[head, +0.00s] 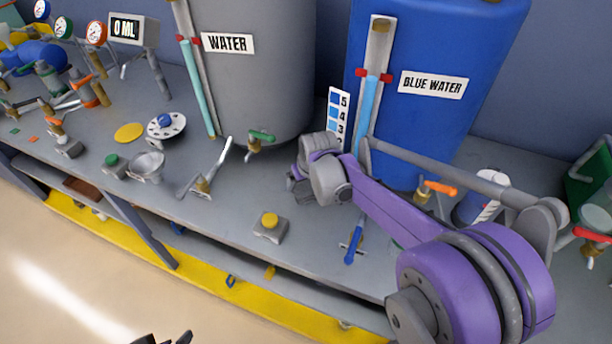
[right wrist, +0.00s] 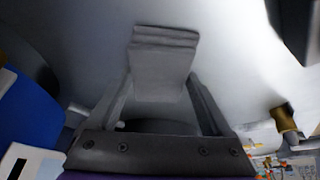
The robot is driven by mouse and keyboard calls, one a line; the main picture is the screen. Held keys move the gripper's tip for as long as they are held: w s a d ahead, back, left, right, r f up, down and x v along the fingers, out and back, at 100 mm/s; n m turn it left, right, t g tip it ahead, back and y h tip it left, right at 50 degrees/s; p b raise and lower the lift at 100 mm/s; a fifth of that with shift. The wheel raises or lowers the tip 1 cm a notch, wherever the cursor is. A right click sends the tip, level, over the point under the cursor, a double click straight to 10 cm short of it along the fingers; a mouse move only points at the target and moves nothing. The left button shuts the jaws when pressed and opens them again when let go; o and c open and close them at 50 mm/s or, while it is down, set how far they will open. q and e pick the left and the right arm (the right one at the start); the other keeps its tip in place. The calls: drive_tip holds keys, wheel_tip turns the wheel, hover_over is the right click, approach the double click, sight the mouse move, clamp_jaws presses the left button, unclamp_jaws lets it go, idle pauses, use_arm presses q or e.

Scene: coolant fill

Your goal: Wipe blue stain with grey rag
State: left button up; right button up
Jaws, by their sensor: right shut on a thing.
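My right gripper (head: 298,183) is in front of the gap between the grey water tank and the blue tank, above the bench. In the right wrist view its two fingers (right wrist: 163,105) are closed on a folded grey piece that looks like the grey rag (right wrist: 165,62). In the head view the rag cannot be told apart from the dark grey gripper. A dark tip at the bottom edge of the head view looks like my left gripper (head: 168,339); its jaws cannot be made out. I cannot make out a blue stain; my right arm covers part of the bench.
The grey water tank (head: 265,85) and blue water tank (head: 430,125) stand behind. The front bench strip beside the yellow-button box is clear.

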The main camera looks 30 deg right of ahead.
sight(298, 193)
drive_tip(key=shift+s+a, duration=1.25)
drive_tip(key=shift+a, duration=0.1)
drive_tip(key=shift+f, duration=0.15)
drive_tip(key=shift+w+d, duration=0.6)
drive_tip(key=shift+d, duration=0.1)
drive_tip(key=shift+w+d+f, duration=0.1)
drive_tip(key=shift+w+d, duration=0.4)
drive_tip(key=shift+d, duration=0.1)
drive_tip(key=shift+c, duration=0.5)
drive_tip(key=shift+w+d, duration=1.25)
drive_tip(key=shift+d, duration=0.15)
wheel_tip(298, 193, up, 5)
drive_tip(key=p, duration=0.3)
drive_tip(key=shift+w+a+f, duration=0.1)
drive_tip(key=shift+f, duration=0.05)
drive_tip(key=shift+r+p, duration=0.6)
drive_tip(key=shift+r, duration=0.25)
